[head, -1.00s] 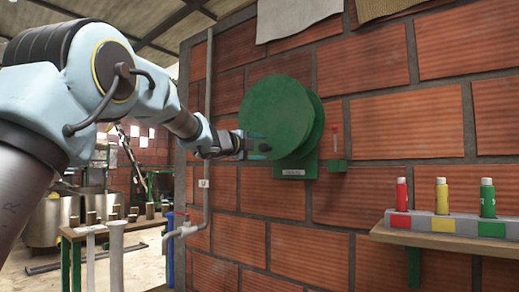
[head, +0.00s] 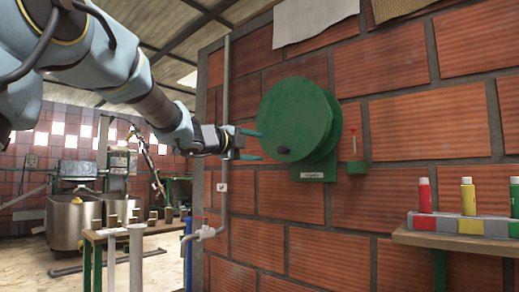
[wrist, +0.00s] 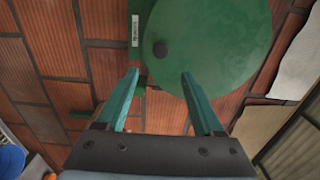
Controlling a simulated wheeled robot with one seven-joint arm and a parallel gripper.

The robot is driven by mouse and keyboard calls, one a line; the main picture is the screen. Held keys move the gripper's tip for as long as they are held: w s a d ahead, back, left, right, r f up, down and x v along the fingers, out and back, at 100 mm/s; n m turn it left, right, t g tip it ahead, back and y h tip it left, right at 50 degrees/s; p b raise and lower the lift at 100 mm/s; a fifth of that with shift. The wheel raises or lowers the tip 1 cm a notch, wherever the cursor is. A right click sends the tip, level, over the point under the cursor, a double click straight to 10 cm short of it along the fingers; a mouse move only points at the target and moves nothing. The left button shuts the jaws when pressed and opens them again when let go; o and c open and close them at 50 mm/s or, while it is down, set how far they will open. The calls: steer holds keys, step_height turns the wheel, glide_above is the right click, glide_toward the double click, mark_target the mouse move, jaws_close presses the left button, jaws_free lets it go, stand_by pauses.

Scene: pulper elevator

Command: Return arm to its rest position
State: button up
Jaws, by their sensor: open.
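My gripper (head: 250,144) is open and empty, just left of the green round wheel (head: 293,118) on the brick wall in the head view. In the wrist view my gripper (wrist: 158,78) has its two teal fingers spread, with nothing between them. The green wheel (wrist: 220,40) fills the top right there, with a dark knob (wrist: 160,49) beyond the fingertips. The knob also shows on the wheel's face in the head view (head: 283,150). The fingers look apart from the knob. My arm reaches in from the upper left.
A wall pipe with a valve (head: 206,233) runs left of the wheel. A shelf (head: 450,240) at right holds red, yellow and green bottles. A red-handled lever (head: 354,150) sits right of the wheel. A bench (head: 130,232) and metal tanks (head: 73,222) stand at the back left.

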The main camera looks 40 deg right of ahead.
stand_by(0.4)
steer(key=w+a+f+n+t+y, duration=0.6)
steer(key=w+a+f+n, duration=0.45)
steer(key=a, duration=0.25)
steer(key=w+a+f+n+y, duration=0.2)
steer(key=a+f+n+y, duration=0.65)
steer(key=a+f, duration=0.9)
steer(key=s+a+f+n+g+y, duration=0.1)
steer(key=s+a+f+n+g, duration=0.4)
steer(key=s+a+f, duration=0.5)
steer(key=s+a+f+n+g+y, duration=0.2)
steer(key=s+a+f+n+g, duration=0.3)
steer(key=s+a+n, duration=0.5)
step_height(320, 180, up, 12)
steer(key=s+d+m+t+p, duration=0.1)
steer(key=s+m+p, duration=0.1)
steer(key=p, duration=1.1)
steer(key=shift+d, duration=0.25)
